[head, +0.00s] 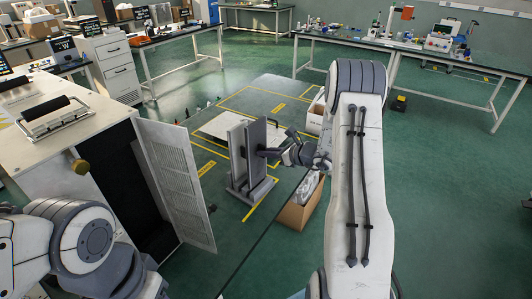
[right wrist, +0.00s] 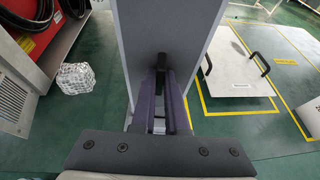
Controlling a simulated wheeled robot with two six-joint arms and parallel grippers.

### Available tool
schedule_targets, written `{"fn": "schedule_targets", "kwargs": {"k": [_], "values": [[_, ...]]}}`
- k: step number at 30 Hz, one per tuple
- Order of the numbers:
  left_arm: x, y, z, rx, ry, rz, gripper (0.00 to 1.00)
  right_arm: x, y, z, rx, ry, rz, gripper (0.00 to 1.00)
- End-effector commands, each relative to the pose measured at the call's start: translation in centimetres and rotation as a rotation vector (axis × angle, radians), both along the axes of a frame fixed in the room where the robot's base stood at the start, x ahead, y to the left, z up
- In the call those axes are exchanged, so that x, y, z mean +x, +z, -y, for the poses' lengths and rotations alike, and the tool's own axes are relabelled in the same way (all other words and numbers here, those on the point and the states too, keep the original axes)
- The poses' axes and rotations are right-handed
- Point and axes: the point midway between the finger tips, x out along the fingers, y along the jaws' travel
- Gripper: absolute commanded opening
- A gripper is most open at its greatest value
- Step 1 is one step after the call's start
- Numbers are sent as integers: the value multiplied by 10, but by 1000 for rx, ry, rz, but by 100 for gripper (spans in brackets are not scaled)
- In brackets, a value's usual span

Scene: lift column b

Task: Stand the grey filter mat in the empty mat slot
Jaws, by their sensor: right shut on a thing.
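My right gripper (head: 273,153) reaches in from the right at the upright grey filter mat (head: 256,145). In the right wrist view, its two purple-grey fingers (right wrist: 163,105) are shut with a dark part between them, apparently a handle on the mat. The mat's tall grey face (right wrist: 198,50) rises beyond the fingers. In the head view the mat stands upright at a grey stand (head: 238,155) with a broad base on the floor. Whether the mat's lower edge sits in a slot is hidden. My left arm shows at the lower left; its gripper does not.
A cabinet with an open louvred door (head: 178,185) is left of the stand. A white panel with black handles (right wrist: 245,70) lies on the yellow-marked floor. A cardboard box (head: 296,214) with clear wrapping stands near my right arm. Workbenches (head: 400,45) line the back.

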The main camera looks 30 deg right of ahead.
Motion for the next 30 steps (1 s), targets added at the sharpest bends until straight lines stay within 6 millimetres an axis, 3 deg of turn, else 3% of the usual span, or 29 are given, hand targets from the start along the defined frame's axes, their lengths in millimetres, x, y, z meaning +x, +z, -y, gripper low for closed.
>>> {"fn": "schedule_targets", "kwargs": {"k": [30], "values": [[0,-19,0,0,0,0,50,0,-19,0,0,0,1,0]]}}
